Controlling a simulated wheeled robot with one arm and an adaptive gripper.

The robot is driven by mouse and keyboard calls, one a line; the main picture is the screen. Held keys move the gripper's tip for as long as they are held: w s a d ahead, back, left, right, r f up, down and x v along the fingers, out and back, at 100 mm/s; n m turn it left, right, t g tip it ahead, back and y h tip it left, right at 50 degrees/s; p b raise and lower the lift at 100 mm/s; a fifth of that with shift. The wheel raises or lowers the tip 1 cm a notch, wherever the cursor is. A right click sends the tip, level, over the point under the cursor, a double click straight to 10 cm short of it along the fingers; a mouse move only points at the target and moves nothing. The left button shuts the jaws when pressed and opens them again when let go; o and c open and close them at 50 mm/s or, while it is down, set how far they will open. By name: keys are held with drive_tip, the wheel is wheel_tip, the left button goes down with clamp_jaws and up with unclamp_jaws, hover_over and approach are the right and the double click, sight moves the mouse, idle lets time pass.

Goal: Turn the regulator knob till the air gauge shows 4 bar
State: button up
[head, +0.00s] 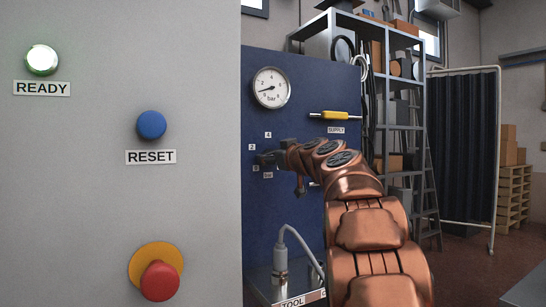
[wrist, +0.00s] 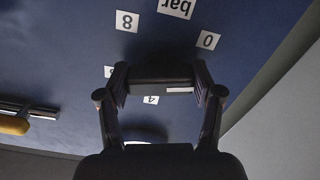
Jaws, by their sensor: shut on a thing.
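The round white air gauge (head: 271,87) is on the blue panel in the head view. Its black needle points left and slightly down, in the low part of the scale; the small numerals are hard to read. The dark regulator knob (wrist: 160,72) shows between my fingertips in the wrist view, with a short white mark near its edge. My gripper (head: 269,159) is shut on the knob, one finger on each side. In the head view the gripper hides most of the knob. Number labels ring it, including 0 (wrist: 208,40) and 8 (wrist: 127,21).
A yellow-handled SUPPLY valve (head: 335,115) is right of the gauge. Below are a TOOL label (head: 292,302) and a grey hose fitting (head: 281,262). A grey cabinet at left carries a blue RESET button (head: 151,125), a red stop button (head: 160,281) and a lit READY lamp (head: 42,60).

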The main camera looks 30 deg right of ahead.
drive_tip(key=shift+c, duration=1.4)
